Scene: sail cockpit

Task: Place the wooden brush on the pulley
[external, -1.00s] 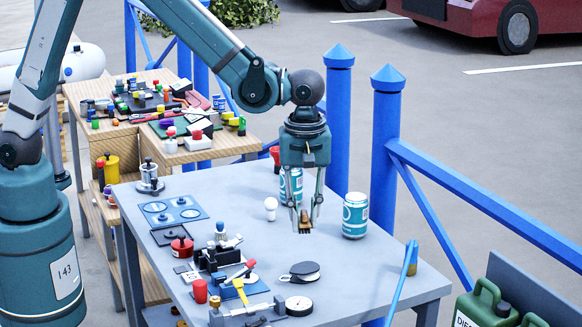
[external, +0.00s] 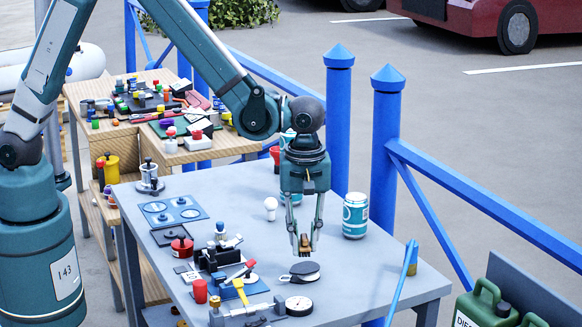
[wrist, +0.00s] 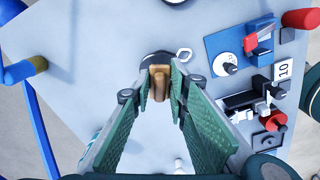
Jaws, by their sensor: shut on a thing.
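My gripper (external: 304,246) is shut on the wooden brush (external: 304,240), a small brown block between the fingertips, above the grey table. In the wrist view the brush (wrist: 157,84) is tan and sits between the green fingers. The pulley (external: 303,272), a black and light-grey disc with a small metal eye at its left, lies flat on the table just in front of and below the gripper. In the wrist view the pulley (wrist: 157,59) is just beyond the brush and partly hidden by it and the fingertips. The brush appears apart from the pulley.
A teal can (external: 355,216) stands right of the gripper, and a white bulb (external: 270,208) lies behind left. A round gauge (external: 299,305) is in front of the pulley. The table right of the pulley is mostly clear.

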